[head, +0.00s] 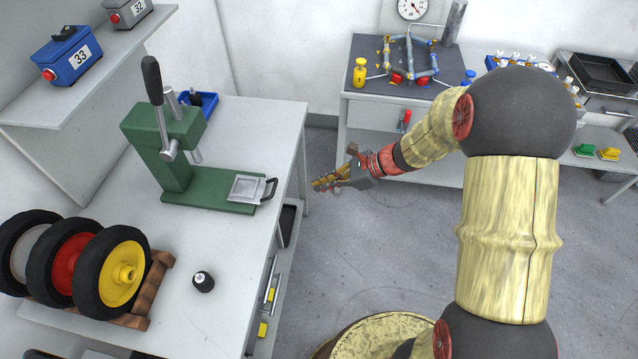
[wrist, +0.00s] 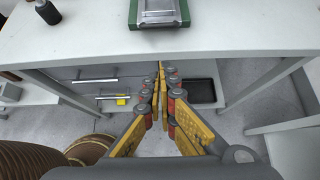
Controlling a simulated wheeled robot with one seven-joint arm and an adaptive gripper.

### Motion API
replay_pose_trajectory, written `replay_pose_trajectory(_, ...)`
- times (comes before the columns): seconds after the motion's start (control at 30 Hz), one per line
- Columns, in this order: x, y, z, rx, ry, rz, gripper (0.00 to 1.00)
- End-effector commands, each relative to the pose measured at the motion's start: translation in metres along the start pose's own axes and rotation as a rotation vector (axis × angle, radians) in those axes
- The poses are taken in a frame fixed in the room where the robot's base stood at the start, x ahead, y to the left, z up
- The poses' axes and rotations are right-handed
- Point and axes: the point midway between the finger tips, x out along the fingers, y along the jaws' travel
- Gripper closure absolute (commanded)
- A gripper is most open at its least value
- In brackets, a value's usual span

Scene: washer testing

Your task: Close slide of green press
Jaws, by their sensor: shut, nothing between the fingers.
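The green press (head: 176,160) stands on the grey table at left in the head view, with its black-knobbed lever upright. Its slide (head: 247,189), a silver square plate with a dark handle (head: 269,189), sits at the right end of the green base, out from under the press column. In the wrist view the slide (wrist: 159,10) shows at the top, beyond the table's near edge. My gripper (head: 318,185) is in the air to the right of the table, apart from the slide handle. In the wrist view its fingers (wrist: 160,75) are together with nothing between them.
Wheels on a wooden rack (head: 125,275) and a small black bottle (head: 203,281) stand on the same table (head: 215,245). A blue bin (head: 200,104) is behind the press. Drawers (wrist: 95,75) and a dark tray (wrist: 200,92) lie under the tabletop. Floor between tables is clear.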

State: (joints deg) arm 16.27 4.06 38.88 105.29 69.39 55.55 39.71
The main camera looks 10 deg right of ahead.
Motion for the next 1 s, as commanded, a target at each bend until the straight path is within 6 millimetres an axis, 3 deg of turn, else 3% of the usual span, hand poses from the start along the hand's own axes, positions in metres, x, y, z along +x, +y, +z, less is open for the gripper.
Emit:
replay_pose_trajectory(0.4,0.082,0.001,0.001,-0.005,0.0,0.003,1.0)
replay_pose_trajectory(0.7,0.1,0.001,0.028,-0.004,0.001,0.002,1.0)
replay_pose_trajectory(1.0,0.101,0.001,0.031,-0.003,0.001,0.001,1.0)
